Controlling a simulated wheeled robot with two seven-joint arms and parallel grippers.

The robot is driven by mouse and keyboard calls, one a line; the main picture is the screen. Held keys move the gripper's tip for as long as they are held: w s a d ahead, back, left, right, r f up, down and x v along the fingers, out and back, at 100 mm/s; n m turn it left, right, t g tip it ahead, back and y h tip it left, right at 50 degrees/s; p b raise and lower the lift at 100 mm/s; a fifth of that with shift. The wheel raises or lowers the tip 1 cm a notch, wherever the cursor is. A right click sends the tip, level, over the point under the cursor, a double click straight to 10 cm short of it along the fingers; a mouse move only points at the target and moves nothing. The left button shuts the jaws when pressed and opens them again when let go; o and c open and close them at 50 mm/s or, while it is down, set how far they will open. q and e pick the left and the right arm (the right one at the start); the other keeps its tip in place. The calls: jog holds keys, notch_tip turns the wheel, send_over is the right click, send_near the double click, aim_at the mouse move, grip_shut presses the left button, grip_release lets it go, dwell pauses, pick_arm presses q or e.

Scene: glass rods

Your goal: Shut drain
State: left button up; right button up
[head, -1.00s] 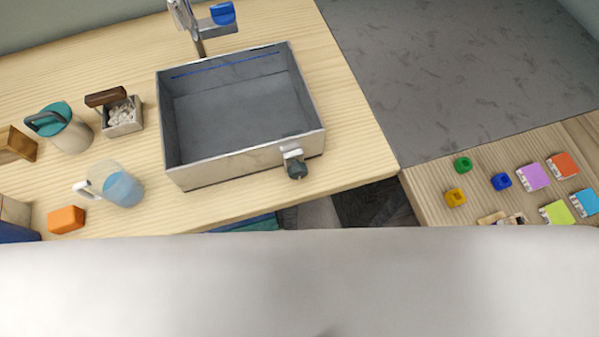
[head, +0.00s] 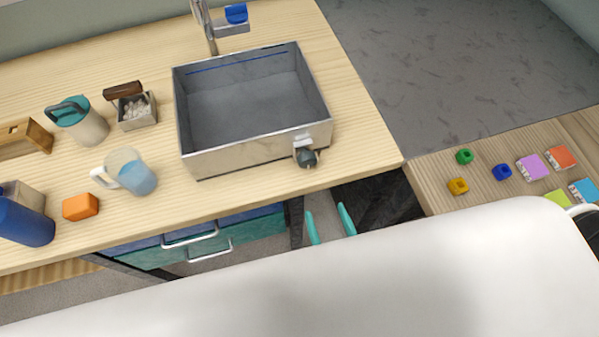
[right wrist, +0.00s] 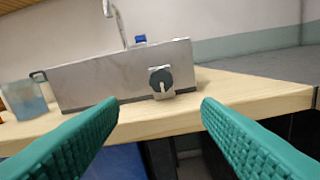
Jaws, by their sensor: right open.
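A grey metal basin (head: 225,155) stands on the wooden counter, with a blue line along its inner back wall. A drain valve with a dark round knob (head: 307,158) sits low on its front wall, near the right corner. In the right wrist view the knob (right wrist: 161,80) faces me, with a pale lever pointing down across it. My right gripper (head: 330,222) shows teal fingertips below the counter's front edge. In the right wrist view my right gripper (right wrist: 160,112) is open and empty, its fingers either side of the knob's line and short of it. My left gripper is out of view.
A tap (head: 212,25) with a blue handle stands behind the basin. A measuring jug (head: 133,172), an orange block (head: 81,207), a teal-lidded pitcher (head: 80,120) and a blue bottle (head: 25,215) stand left. Drawers (head: 200,238) lie under the counter. Small coloured items lie on the right table.

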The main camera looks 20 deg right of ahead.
jog(key=p, duration=0.1)
send_near(309, 164)
jog(key=w, duration=0.2)
jog(key=w+p, duration=0.1)
jog(key=w, duration=0.5)
jog(key=shift+a+r, duration=0.1)
jog(key=shift+a, duration=0.05)
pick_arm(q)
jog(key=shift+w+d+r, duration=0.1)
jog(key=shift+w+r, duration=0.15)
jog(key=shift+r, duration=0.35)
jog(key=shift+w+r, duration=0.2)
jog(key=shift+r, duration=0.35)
pick_arm(e)
jog(key=shift+w, duration=0.4)
jog(key=shift+c, duration=0.4)
jog(key=c, duration=0.9)
